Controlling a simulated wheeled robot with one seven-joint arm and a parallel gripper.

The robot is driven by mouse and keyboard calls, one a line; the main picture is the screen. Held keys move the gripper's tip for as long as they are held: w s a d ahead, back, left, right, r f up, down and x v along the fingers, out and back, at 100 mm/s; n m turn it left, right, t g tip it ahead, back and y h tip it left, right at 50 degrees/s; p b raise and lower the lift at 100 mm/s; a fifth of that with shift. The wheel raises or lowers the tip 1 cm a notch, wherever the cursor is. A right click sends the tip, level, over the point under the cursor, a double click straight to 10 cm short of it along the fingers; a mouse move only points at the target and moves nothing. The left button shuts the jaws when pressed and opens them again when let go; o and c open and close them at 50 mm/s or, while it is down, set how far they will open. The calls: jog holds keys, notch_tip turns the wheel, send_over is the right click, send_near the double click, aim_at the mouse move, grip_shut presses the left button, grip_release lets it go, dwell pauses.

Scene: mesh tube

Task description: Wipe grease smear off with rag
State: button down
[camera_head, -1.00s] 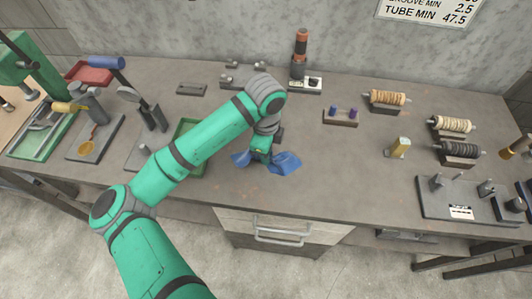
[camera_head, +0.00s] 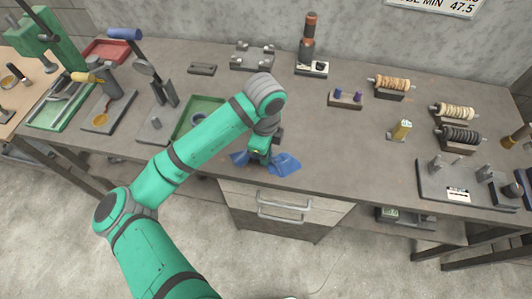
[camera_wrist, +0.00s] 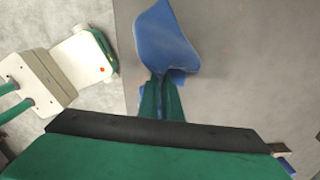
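My gripper (camera_head: 262,155) is shut on a blue rag (camera_head: 285,165) near the front edge of the workbench (camera_head: 330,150). The rag sticks out on both sides of the fingers in the head view. In the wrist view, the green fingers of my gripper (camera_wrist: 161,88) are close together, with the rag (camera_wrist: 163,38) pinched between them and spread beyond the tips. The rag appears at or just above the bench top; I cannot tell whether it touches. I cannot make out a grease smear in either view; my arm and the rag cover part of the bench.
A green tray (camera_head: 198,118) lies left of my gripper, partly behind my arm. A grey fixture plate (camera_head: 468,187) stands at right, with wound spools (camera_head: 453,111) behind it. A drawer (camera_head: 283,197) is below the front edge. The bench right of the rag is clear.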

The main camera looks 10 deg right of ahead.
notch_tip(320, 180, up, 11)
jog(key=shift+w, duration=0.15)
dwell(0.4)
